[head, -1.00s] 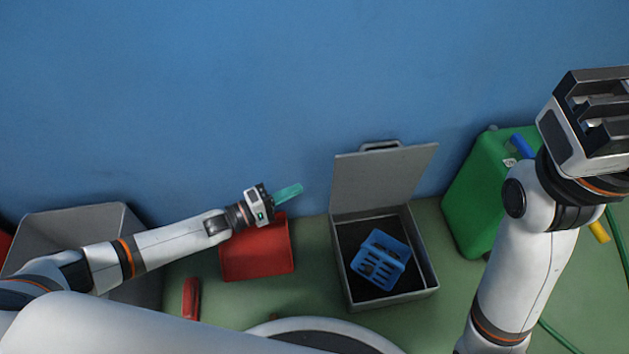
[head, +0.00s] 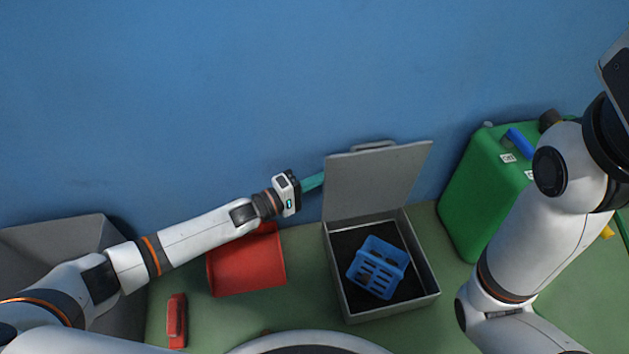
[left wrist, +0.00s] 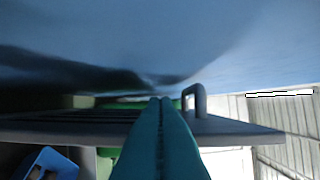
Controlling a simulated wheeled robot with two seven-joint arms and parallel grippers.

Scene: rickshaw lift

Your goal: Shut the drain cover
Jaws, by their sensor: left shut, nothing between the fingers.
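The drain cover (head: 375,180) is a flat grey lid standing raised at the back edge of a grey box (head: 390,312), with a handle (head: 373,146) on its top edge. The box is open. My left gripper (head: 317,181) has its teal fingers shut and empty at the lid's left edge; the tips seem to pass behind it, and I cannot tell whether they touch. In the left wrist view, the shut fingers (left wrist: 161,130) point along the lid, with the handle (left wrist: 196,100) just beyond to the right. Only a sliver of my right gripper (head: 616,66) shows at the upper right; its fingers are out of frame.
A blue basket (head: 378,268) lies inside the box. A red container (head: 245,265) and a red object (head: 177,320) stand left of it. A green canister (head: 480,190) is at the right and a grey bin (head: 60,235) at far left. A blue wall closes the back.

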